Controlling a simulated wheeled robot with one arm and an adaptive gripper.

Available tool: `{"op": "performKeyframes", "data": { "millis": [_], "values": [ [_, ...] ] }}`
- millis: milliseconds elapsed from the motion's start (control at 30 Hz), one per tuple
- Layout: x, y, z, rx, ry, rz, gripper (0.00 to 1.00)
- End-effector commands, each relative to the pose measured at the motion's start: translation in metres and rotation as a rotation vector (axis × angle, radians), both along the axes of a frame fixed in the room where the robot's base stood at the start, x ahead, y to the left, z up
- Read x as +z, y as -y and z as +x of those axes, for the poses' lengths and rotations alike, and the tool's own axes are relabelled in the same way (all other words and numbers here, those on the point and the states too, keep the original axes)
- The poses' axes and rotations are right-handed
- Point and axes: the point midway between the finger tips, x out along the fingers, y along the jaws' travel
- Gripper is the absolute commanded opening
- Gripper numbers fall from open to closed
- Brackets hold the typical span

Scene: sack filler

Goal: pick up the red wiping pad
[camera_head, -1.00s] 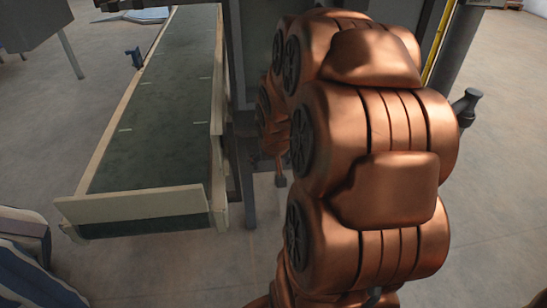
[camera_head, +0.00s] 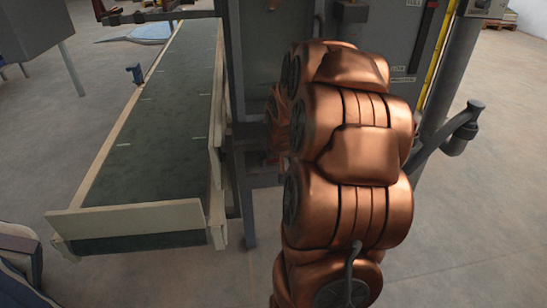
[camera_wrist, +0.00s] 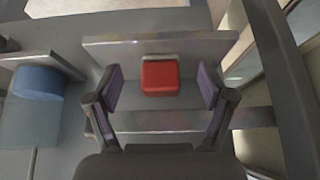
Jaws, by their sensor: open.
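The red wiping pad (camera_wrist: 160,77) shows in the wrist view as a red block with a pale strip along its far edge. It sits on a grey ledge or shelf in front of an upright grey plate (camera_wrist: 200,46). My gripper (camera_wrist: 161,92) is open, with one purple-padded finger on each side of the pad. Visible gaps separate both fingers from the pad, and nothing is held. In the head view, my copper-coloured arm hides the gripper and the pad.
A blue round object (camera_wrist: 38,82) stands left of the pad in the wrist view. A grey bar (camera_wrist: 282,80) runs down the right. In the head view, a long conveyor (camera_head: 155,130) with pale side rails lies left of my arm, beside a grey machine frame (camera_head: 240,150).

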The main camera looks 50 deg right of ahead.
Motion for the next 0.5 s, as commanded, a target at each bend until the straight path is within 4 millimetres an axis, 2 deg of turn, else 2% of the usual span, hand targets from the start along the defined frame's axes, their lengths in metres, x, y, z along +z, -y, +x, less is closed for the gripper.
{"op": "performKeyframes", "data": {
  "millis": [233, 500],
  "values": [
    [0.000, 0.006, 0.009, 0.001, 0.000, 0.000, 0.81],
    [-0.001, 0.025, 0.034, 0.002, 0.000, -0.001, 0.81]
  ]
}}
